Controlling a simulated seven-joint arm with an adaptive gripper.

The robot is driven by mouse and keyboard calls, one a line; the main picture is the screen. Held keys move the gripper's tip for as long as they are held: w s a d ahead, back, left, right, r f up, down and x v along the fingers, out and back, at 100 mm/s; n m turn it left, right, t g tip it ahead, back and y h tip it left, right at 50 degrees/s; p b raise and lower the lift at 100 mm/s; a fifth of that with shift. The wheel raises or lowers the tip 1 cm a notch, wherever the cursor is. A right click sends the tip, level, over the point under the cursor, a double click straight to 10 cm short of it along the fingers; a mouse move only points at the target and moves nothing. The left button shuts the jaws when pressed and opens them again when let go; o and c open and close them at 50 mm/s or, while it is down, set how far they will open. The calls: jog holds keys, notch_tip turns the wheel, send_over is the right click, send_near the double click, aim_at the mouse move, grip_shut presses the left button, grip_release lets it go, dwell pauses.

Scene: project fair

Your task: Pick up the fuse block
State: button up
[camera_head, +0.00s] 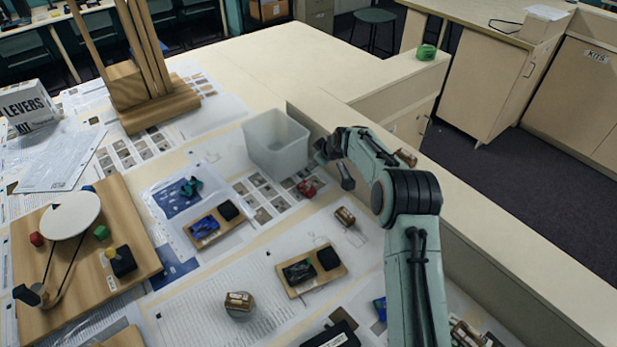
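No label marks the fuse block, so I cannot be sure which thing it is. Small brown-and-metal blocks look most like it: one (345,217) lies on the printed sheets below my gripper, and another (238,300) sits on a grey round base at the lower middle. A third similar piece (405,157) shows just behind my arm. My gripper (332,170) is above the sheets, right of the clear bin, with its dark fingers apart and nothing seen between them. A small red object (307,188) lies just below and left of the fingers.
A translucent bin (276,143) stands left of my gripper. Two small wooden boards (310,285) (214,243) carry dark and blue parts. A large wooden board (130,220) with a white disc and a wooden stand (160,112) occupy the left. A raised ledge (500,260) runs along the right.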

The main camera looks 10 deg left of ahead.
send_over(306, 185)
jog(key=s+d, duration=0.2)
jog(key=shift+g, duration=0.4)
jog(key=f, duration=0.5)
jog(key=shift+s, duration=0.2)
jog(key=x, duration=0.4)
jog(key=shift+f, duration=0.35)
jog(key=shift+x, duration=0.9)
jog(key=shift+w, duration=0.1)
grip_shut()
